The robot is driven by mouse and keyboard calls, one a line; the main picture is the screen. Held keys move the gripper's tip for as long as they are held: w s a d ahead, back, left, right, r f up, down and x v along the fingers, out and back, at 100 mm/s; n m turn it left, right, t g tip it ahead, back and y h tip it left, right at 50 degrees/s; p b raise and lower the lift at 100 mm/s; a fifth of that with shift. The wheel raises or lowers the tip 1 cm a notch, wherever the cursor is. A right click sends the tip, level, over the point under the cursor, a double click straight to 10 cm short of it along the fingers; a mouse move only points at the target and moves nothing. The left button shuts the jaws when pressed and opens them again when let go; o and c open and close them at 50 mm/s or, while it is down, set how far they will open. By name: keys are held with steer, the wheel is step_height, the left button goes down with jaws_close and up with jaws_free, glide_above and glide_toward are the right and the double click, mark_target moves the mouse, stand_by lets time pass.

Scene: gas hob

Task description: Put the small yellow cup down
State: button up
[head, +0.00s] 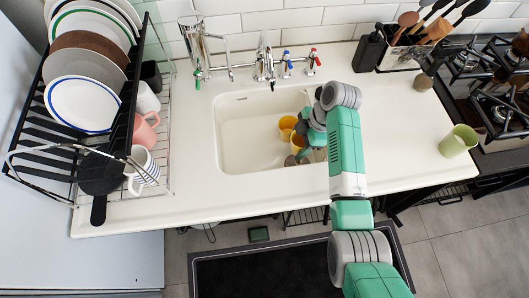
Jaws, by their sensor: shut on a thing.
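Two small yellow cups show in the head view, at the right side of the white sink (238,140). One yellow cup (286,127) is farther back, and the other yellow cup (297,143) is nearer, right beside my gripper (304,153). My gripper is low over the sink and shut on the nearer yellow cup. My arm covers part of the gripper and the sink's right side. The fingertips are small here, and I cannot tell whether the held cup touches the sink floor.
A small grey round thing (290,160) lies by the gripper. Taps (265,65) stand behind the sink. A dish rack (130,120) with plates and mugs is at left. A green cup (458,141) stands on the right counter, near the hob (490,85). The counter between is clear.

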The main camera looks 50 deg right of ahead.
steer(key=w+a+f, duration=0.1)
steer(key=w+a, duration=0.1)
steer(key=w+a+f+b, duration=0.1)
steer(key=w+a+f, duration=0.1)
steer(key=w+a+f+b, duration=0.1)
steer(key=w+a+f, duration=0.1)
steer(key=w+a, duration=0.1)
steer(key=shift+w+a, duration=0.1)
steer(key=w+a+f+b, duration=0.1)
steer(key=w+a+f, duration=0.2)
steer(key=shift+s+d+r, duration=0.1)
steer(key=shift+s+d, duration=0.05)
steer(key=shift+f+b, duration=0.2)
steer(key=shift+b, duration=0.15)
steer(key=o, duration=1.2)
steer(key=shift+c, duration=0.2)
steer(key=shift+r, duration=0.15)
